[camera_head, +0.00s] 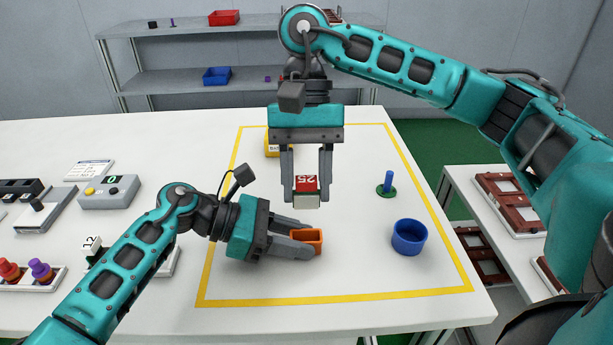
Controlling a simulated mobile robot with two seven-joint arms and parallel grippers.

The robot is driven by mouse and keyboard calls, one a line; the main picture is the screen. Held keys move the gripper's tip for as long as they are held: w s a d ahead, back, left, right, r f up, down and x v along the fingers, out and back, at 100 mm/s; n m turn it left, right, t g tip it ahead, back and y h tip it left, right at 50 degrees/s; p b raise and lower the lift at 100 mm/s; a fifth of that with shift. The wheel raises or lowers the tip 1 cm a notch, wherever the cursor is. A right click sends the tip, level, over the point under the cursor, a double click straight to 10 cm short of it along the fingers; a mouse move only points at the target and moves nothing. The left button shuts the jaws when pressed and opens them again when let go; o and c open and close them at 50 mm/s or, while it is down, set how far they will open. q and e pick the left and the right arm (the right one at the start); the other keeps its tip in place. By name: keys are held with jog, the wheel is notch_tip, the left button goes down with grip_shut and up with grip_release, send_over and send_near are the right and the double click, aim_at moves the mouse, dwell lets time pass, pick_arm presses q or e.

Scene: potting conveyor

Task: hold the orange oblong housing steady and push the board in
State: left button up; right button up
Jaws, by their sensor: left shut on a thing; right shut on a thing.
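The orange oblong housing (306,237) stands on the white table, its open top facing up. My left gripper (312,242) is shut on it from the left, with one finger on each side. My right gripper (306,190) points down above and behind the housing. The block is apart from the housing, held in the air.
A blue round cup (409,237) and a blue peg on a green base (387,184) stand to the right. A yellow block (272,147) is partly hidden behind my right gripper. Yellow tape (340,297) borders the work area. Grey devices (108,192) stand at the left.

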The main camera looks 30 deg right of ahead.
aim_at(306, 206)
jog(key=shift+f, duration=2.7)
jog(key=shift+f, duration=1.05)
jog(key=shift+r, duration=0.15)
jog(key=shift+r, duration=0.55)
jog(key=shift+f, duration=0.65)
dwell(0.9)
jog(key=o, duration=1.1)
jog(key=shift+a+f, duration=0.1)
jog(key=v, duration=1.2)
